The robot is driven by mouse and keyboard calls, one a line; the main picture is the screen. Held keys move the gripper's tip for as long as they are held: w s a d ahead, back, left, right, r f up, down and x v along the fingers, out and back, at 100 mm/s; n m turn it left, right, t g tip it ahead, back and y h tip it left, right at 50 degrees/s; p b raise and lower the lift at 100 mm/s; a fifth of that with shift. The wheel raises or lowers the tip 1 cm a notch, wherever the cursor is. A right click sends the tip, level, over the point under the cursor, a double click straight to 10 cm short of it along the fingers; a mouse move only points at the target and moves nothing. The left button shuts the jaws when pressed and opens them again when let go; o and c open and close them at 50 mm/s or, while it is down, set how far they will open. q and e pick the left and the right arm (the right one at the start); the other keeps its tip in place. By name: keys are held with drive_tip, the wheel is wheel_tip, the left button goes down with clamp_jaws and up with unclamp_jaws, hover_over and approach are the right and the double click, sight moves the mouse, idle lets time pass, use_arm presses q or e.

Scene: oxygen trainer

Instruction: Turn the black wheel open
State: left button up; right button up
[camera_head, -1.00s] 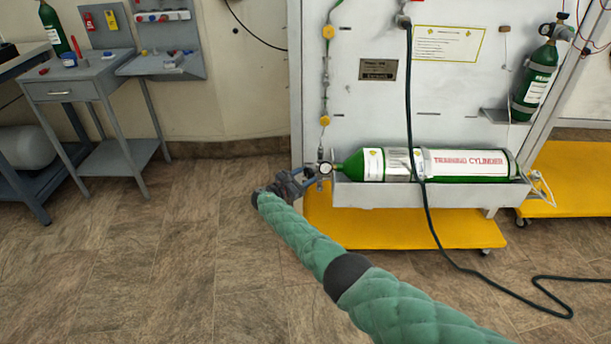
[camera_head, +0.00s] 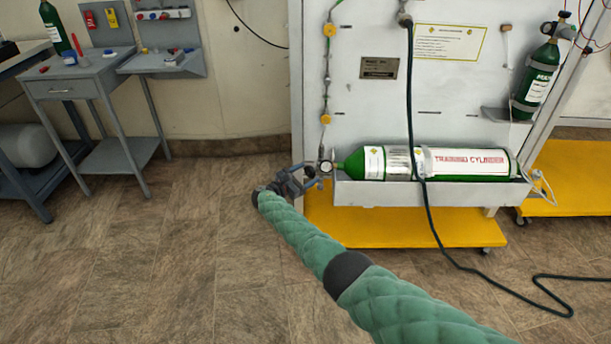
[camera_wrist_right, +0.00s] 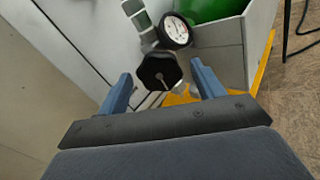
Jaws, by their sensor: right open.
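The black wheel (camera_wrist_right: 158,72) shows in the right wrist view as a dark knob with a pale centre slot. It sits just below a round white gauge (camera_wrist_right: 175,30). My right gripper (camera_wrist_right: 163,85) is open, with one blue finger to the left of the wheel and one to the right; I see no contact. In the head view the right gripper (camera_head: 305,178) is at the left end of the green training cylinder (camera_head: 460,163), by the gauge (camera_head: 326,167). The wheel is hard to make out there. My left gripper is not in view.
The cylinder lies in a grey tray (camera_head: 400,195) on the white panel (camera_head: 450,95). A dark hose (camera_head: 424,200) hangs in front of it and runs along the floor. A yellow base (camera_head: 390,233) is below. Open floor (camera_head: 150,260) lies to the left.

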drive_tip(key=v, duration=0.7)
drive_tip(key=shift+s+a+p, duration=0.25)
drive_tip(key=shift+a+p, duration=0.05)
drive_tip(key=shift+p, duration=0.1)
